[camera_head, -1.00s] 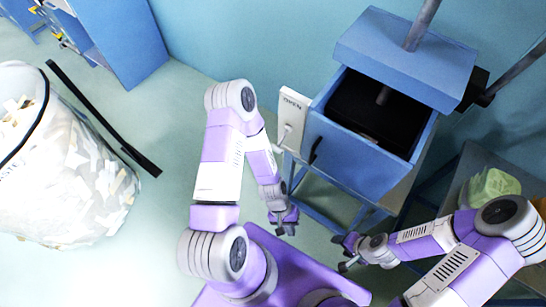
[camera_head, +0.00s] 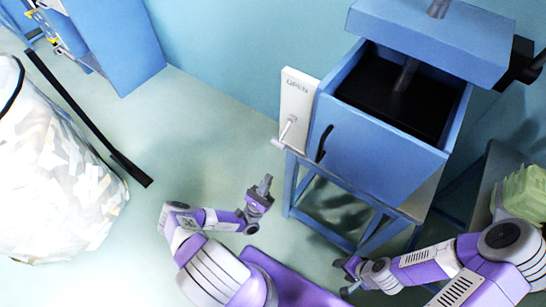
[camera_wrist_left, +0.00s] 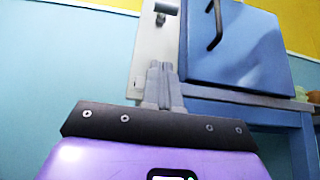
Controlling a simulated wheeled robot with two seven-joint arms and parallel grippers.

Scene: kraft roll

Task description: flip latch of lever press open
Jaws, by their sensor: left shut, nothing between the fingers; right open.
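The lever press is a blue box (camera_head: 377,160) on a blue stand, with a black handle (camera_head: 323,143) on its front. On its left side is a white latch plate (camera_head: 297,92) marked OPEN, with a grey latch lever (camera_head: 287,131) low on it. My left gripper (camera_head: 266,183) is shut and empty, pointing up, below and left of the latch lever and apart from it. My right gripper (camera_head: 345,277) is open and empty, low beside the stand.
The press's blue top block (camera_head: 430,38) hangs above the dark open chamber. A green object (camera_head: 525,190) lies on a grey table at right. A large bag of paper scraps (camera_head: 55,180) stands at left with a black bar (camera_head: 90,120) beside it.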

